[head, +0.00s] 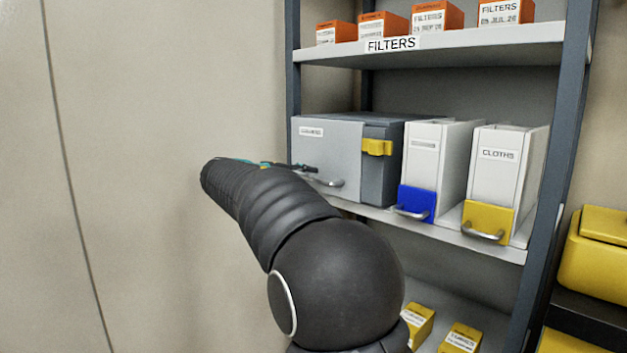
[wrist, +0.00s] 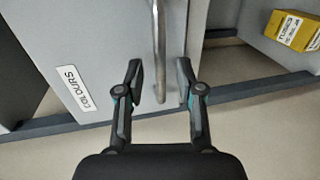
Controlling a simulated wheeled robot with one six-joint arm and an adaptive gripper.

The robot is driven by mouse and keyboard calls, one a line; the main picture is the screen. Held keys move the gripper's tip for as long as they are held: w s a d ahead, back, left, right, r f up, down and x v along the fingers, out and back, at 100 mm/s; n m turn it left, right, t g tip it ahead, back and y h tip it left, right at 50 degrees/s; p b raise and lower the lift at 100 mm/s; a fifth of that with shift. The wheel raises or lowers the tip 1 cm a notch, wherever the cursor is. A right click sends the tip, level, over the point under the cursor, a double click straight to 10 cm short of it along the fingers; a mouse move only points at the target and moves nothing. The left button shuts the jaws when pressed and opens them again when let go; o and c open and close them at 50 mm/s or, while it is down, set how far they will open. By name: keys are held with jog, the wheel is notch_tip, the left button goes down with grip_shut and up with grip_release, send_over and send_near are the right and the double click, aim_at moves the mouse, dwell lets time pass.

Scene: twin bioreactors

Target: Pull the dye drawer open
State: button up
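The dye drawer is a light grey front (head: 335,153) with a small white label, on the left of the middle shelf. In the wrist view the drawer front (wrist: 105,40) has a label reading COLOURS. Its metal bar handle (head: 326,182) shows low on the front, and in the wrist view the handle (wrist: 158,45) runs down between my fingertips. My gripper (wrist: 160,82) is open, one finger on each side of the handle, with gaps showing. In the head view my gripper (head: 292,167) is small and partly hidden by my arm.
A darker grey panel with a yellow latch (head: 376,147) adjoins the drawer front. White bins with a blue front (head: 416,204) and a yellow front (head: 487,222) stand to its right. A shelf upright (head: 293,60) stands at the left. Yellow boxes (head: 460,338) lie below.

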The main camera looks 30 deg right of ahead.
jog(key=shift+x, duration=1.3)
jog(key=shift+c, duration=0.2)
grip_shut()
